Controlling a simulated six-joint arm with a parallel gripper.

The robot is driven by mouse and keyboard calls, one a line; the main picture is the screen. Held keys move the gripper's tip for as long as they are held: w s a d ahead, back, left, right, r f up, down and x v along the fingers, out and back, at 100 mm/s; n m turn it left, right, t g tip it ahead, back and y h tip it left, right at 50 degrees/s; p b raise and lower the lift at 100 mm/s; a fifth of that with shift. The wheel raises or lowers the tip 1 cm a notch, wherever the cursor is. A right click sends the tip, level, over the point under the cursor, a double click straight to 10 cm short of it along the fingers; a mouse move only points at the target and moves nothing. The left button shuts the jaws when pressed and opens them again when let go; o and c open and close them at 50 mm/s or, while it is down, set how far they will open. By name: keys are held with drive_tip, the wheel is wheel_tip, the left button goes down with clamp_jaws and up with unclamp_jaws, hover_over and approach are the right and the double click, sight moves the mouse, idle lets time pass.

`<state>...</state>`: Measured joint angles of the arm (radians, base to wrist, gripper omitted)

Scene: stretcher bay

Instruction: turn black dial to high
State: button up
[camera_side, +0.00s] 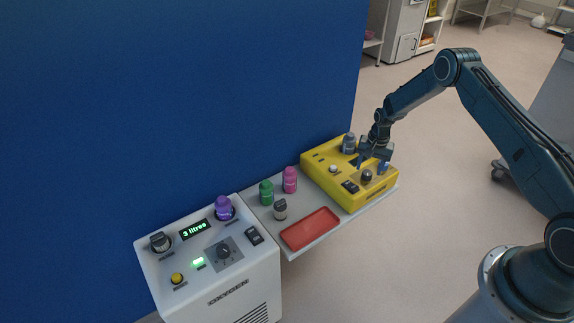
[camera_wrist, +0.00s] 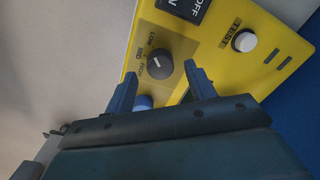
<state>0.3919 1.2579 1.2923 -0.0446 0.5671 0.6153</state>
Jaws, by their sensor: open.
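The black dial (camera_wrist: 160,64) sits on the yellow box (camera_side: 326,155), beside printed LOW, MID and HIGH labels. In the wrist view its white mark lies on the label side; I cannot tell exactly which label it points to. The dial also shows in the side view (camera_side: 367,177) near the box's front edge. My gripper (camera_wrist: 160,69) is open, its two fingertips apart on either side of the dial in the wrist view. I cannot tell whether they touch it. In the side view my gripper (camera_side: 374,158) hangs over the box, just behind the dial.
A black switch (camera_side: 350,187) and a white TEST button (camera_wrist: 244,41) flank the dial. Pink (camera_side: 290,180) and green bottles (camera_side: 266,193) and a red tray (camera_side: 310,229) occupy the shelf.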

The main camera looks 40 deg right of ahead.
drive_tip(key=shift+f, duration=1.1)
drive_tip(key=c, duration=1)
